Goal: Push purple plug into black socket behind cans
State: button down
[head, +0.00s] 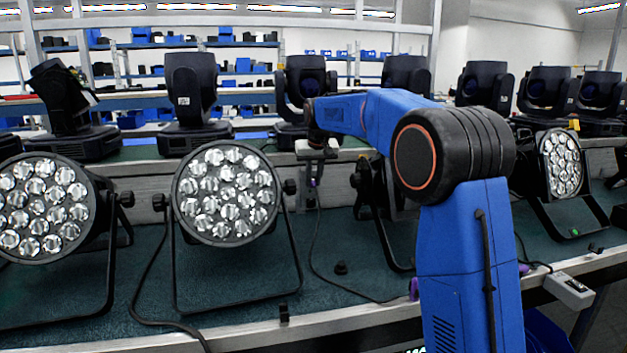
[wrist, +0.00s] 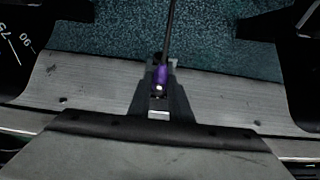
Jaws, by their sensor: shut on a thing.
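My gripper (head: 316,168) is behind the front row of cans, near the metal rail. In the wrist view its dark fingers (wrist: 159,68) are shut on the purple plug (wrist: 161,76). The plug also shows in the head view as a small purple spot (head: 314,182) below the gripper. A thin black cable runs from the plug down to the green-blue bench top. I cannot clearly make out the black socket behind the cans; in the wrist view the fingers and plug may cover it.
Par cans stand along the bench, one at centre left (head: 228,193) and one at right (head: 562,165). Moving-head lights (head: 190,95) line the back. My blue arm hides part of the middle. A small grey box (head: 569,290) sits on the front edge. Small black pieces (head: 341,267) stand on the bench.

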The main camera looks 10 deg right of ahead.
jog(key=shift+w, duration=0.2)
jog(key=c, duration=1.5)
grip_release()
jog(key=shift+c, duration=0.2)
jog(key=v, duration=1.7)
jog(key=s+d+f, duration=0.2)
jog(key=s+d, duration=0.1)
jog(key=s, duration=1)
jog(key=s+d+f, duration=0.1)
jog(key=s+f, duration=0.8)
jog(key=s, duration=0.3)
jog(key=s+d+f, duration=0.1)
jog(key=s+f, duration=0.8)
jog(key=s, duration=0.4)
jog(key=s+d+f, duration=0.2)
jog(key=s+f, duration=0.8)
jog(key=s, duration=0.3)
jog(key=shift+s, duration=0.2)
